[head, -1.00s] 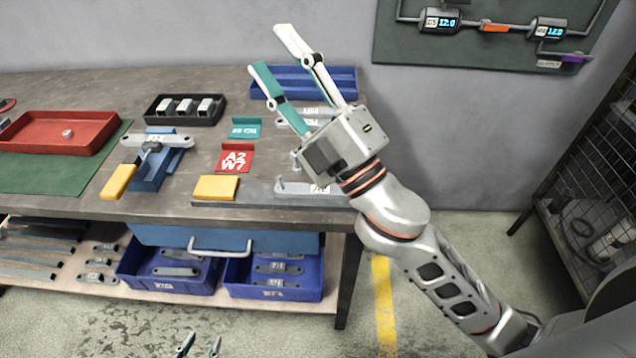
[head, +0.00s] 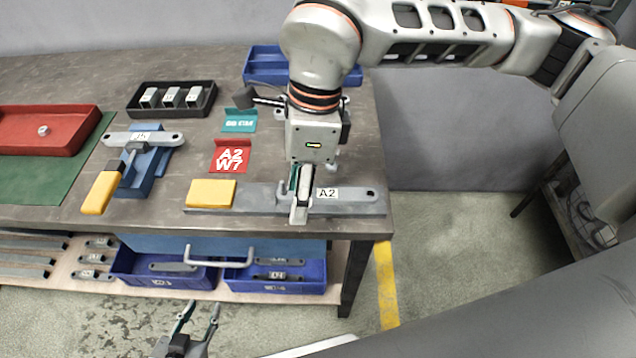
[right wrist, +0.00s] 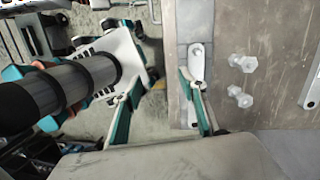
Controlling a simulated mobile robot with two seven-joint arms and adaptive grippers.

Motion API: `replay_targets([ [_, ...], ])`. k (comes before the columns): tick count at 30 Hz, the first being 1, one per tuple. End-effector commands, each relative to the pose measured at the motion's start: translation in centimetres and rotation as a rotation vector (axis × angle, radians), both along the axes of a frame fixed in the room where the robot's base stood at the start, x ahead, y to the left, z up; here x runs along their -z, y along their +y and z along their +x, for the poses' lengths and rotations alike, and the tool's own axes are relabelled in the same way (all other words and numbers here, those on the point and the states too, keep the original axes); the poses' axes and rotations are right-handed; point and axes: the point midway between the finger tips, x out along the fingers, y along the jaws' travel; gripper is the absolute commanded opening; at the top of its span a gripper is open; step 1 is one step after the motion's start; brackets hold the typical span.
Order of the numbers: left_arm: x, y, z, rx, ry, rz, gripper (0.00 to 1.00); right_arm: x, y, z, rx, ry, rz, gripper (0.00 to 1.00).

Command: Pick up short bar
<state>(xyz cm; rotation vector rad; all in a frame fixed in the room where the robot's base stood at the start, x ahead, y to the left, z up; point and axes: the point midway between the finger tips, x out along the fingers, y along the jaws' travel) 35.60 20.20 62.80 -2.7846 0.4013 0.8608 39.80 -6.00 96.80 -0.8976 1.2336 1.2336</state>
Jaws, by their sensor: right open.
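The short grey bar (head: 350,194), labelled A2 and with a hole near its end, lies flat on a longer grey strip (head: 245,211) at the table's front edge. My right gripper (head: 300,206) points down over the bar's left part. In the head view the near finger hides part of the bar. My left gripper (head: 203,306) is open and empty, low in front of the table.
A yellow block (head: 210,193) sits on the strip's left end. A red A2 W7 sign (head: 231,156) and a teal sign (head: 240,121) stand behind. A J5 bar (head: 143,139) rests on a blue fixture (head: 137,183). Bolts (right wrist: 242,63) stand near the bar.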

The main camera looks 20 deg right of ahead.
Motion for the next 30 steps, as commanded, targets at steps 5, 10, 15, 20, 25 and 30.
replay_targets([
  [5,0.0,0.0,0.0,0.000,0.001,0.000,0.34,-0.9,-4.5,2.8,0.086,-0.073,-0.164,0.42],
  [10,0.0,0.0,-0.1,0.000,0.001,0.000,0.34,0.1,-5.4,3.2,0.104,-0.081,-0.195,0.42],
  [15,0.1,0.0,-0.2,0.000,0.003,0.000,0.34,1.8,-5.5,3.2,0.104,-0.081,-0.192,0.42],
  [20,-0.3,0.0,-0.1,0.000,0.001,0.000,0.34,3.7,-6.1,3.4,0.104,-0.078,-0.193,0.42],
  [25,-0.4,0.0,-0.1,0.000,0.000,0.000,0.34,5.9,-6.3,3.7,0.104,-0.080,-0.190,0.42],
  [30,-0.4,0.0,-0.1,0.000,0.000,0.000,0.34,6.7,-6.3,3.7,0.104,-0.083,-0.189,0.42],
])
